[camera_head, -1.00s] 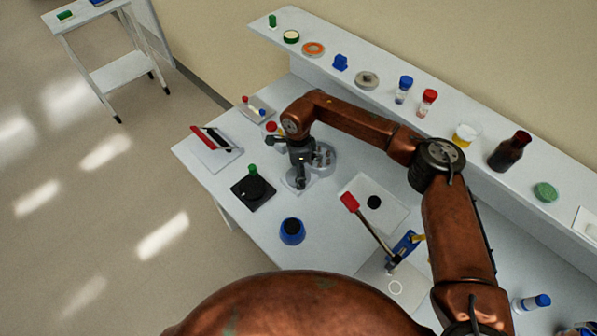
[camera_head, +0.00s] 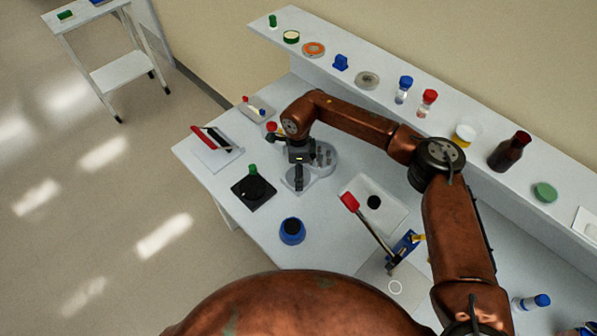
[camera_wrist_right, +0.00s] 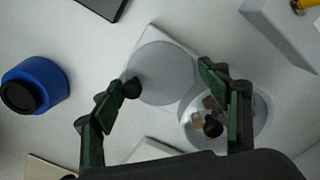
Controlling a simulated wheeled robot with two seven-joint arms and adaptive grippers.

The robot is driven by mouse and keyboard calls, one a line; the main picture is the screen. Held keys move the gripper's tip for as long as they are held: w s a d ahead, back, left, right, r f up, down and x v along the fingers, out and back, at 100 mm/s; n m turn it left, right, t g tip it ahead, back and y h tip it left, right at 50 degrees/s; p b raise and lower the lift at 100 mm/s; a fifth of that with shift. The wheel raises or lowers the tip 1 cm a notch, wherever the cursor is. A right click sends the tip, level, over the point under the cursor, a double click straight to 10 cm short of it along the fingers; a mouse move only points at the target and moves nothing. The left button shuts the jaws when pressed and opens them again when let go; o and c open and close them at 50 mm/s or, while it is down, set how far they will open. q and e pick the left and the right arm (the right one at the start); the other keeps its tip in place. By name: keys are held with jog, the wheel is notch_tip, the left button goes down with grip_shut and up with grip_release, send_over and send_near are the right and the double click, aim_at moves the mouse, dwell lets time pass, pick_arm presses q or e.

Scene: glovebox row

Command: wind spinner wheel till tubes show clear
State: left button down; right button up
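The spinner stands on the white bench. Its pale grey wheel (camera_wrist_right: 163,73) lies flat in the right wrist view, with a small dark knob (camera_wrist_right: 131,87) at its edge. Beside the wheel is the spinner's round bowl (camera_wrist_right: 262,114), with several brownish tubes (camera_wrist_right: 210,103) and a dark hub inside; I cannot tell if they are clear. The bowl also shows in the head view (camera_head: 326,158), partly behind my gripper. My right gripper (camera_wrist_right: 172,85) is above the spinner with its fingers spread, one close to the knob; contact is unclear. My left gripper is out of view.
A blue pot (camera_head: 292,232) and a black square plate with a dark disc (camera_head: 254,188) stand near the bench's front edge. A red-handled lever device (camera_head: 368,225) is to the right. The raised shelf behind holds several jars and bottles.

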jog(key=shift+r, duration=0.15)
notch_tip(320, 180, up, 12)
dwell(0.5)
jog(key=shift+o, duration=0.3)
jog(key=shift+o, duration=0.7)
jog(key=shift+f, duration=0.35)
jog(key=shift+o, duration=0.4)
notch_tip(320, 180, down, 4)
jog(key=n+b, duration=0.5)
jog(key=n, duration=0.1)
jog(key=shift+s+a, duration=0.1)
jog(key=shift+a, duration=0.05)
jog(key=shift+f+n+b, duration=0.15)
jog(key=shift+n+b, duration=0.15)
jog(key=shift+n, duration=0.4)
notch_tip(320, 180, down, 7)
jog(key=shift+s+f, duration=0.1)
jog(key=shift+f, duration=0.1)
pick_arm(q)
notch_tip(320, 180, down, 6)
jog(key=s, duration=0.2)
